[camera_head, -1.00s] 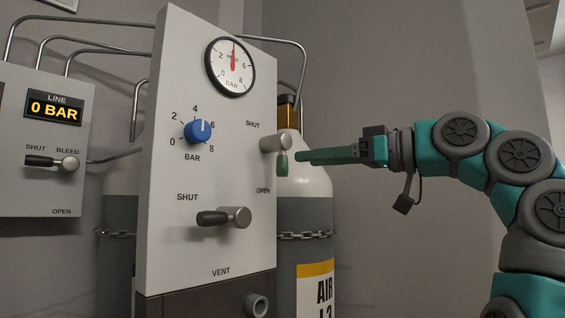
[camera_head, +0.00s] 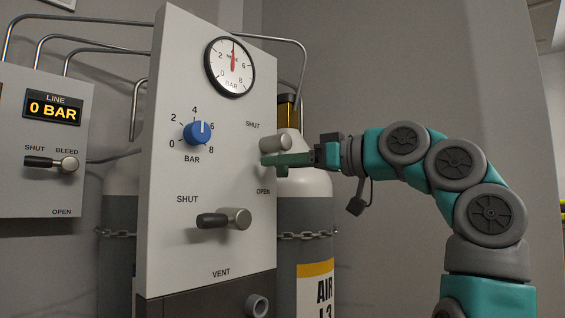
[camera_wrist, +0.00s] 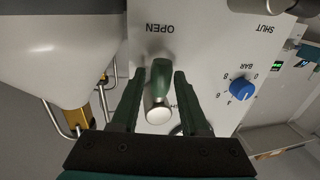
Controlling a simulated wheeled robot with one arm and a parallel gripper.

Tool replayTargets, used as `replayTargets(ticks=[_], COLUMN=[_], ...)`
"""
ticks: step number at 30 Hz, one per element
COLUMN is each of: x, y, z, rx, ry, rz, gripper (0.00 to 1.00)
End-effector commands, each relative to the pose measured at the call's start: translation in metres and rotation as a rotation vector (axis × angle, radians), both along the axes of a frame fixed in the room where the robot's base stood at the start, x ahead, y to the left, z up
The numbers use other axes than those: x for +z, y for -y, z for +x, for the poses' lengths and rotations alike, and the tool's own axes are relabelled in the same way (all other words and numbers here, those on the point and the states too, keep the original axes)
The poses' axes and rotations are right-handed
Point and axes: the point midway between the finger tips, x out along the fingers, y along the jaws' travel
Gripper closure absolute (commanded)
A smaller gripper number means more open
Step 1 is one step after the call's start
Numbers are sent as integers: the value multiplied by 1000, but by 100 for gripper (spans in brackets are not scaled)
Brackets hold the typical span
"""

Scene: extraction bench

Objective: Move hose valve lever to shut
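The hose valve has a silver hub (camera_head: 275,143) at the upper right of the pale panel, between printed SHUT above and OPEN below. Its green lever (camera_wrist: 161,75) points from the hub toward OPEN in the wrist view. In the head view the fingers mostly hide the lever. My gripper (camera_head: 268,160) reaches in from the right, with its fingertips close to the panel. In the wrist view my gripper (camera_wrist: 160,78) is open, with one finger on each side of the lever. Small gaps show between the fingers and the lever.
A blue BAR knob (camera_head: 197,133) and a dark vent lever (camera_head: 222,218) sit left on the same panel (camera_head: 175,265). A round gauge (camera_head: 230,67) is above. A chained gas cylinder (camera_head: 305,215) stands behind. A LINE panel (camera_head: 40,190) is at far left.

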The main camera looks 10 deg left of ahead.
Motion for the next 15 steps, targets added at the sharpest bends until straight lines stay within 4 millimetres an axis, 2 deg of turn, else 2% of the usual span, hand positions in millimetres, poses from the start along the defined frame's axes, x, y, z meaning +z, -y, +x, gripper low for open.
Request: replayTargets(ticks=[1,11,15], x=[0,0,0], y=[0,0,0], z=[0,0,0], rx=[0,0,0], ry=[0,0,0], rz=[0,0,0], gripper=[62,99,100])
